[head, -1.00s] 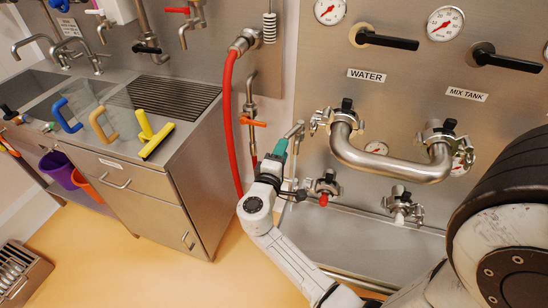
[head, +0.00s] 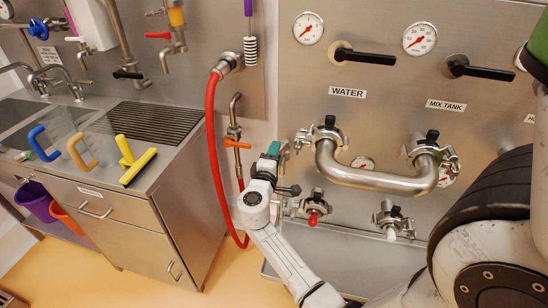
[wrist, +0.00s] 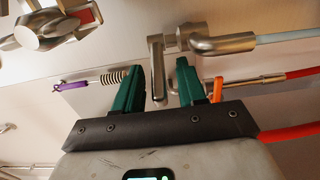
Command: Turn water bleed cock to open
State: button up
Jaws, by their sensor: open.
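The water bleed cock appears to be the small metal cock on the panel left of the curved pipe. In the wrist view its flat lever (wrist: 157,66) extends between my fingers, and its elbow spout (wrist: 222,44) points right. My gripper (wrist: 157,84) is open, with one green finger on each side of the lever; a gap shows to either side. In the head view my gripper (head: 276,150) covers most of the cock; metal parts of it (head: 284,207) show just below. A pale bluish strip runs from the spout's mouth; I cannot tell whether it is water.
The curved pipe (head: 375,180) with clamps is close on the right. A red-tipped fitting (head: 313,217) and a white-tipped fitting (head: 391,233) sit below it. A red hose (head: 211,150) and an orange-handled valve (head: 237,144) are on the left, above open floor.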

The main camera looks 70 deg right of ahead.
jog(key=c, duration=0.7)
jog(key=shift+s, duration=0.3)
jog(key=shift+s+a+b, duration=0.1)
jog(key=shift+s+b, duration=0.2)
jog(key=shift+b, duration=0.1)
jog(key=shift+f, duration=0.1)
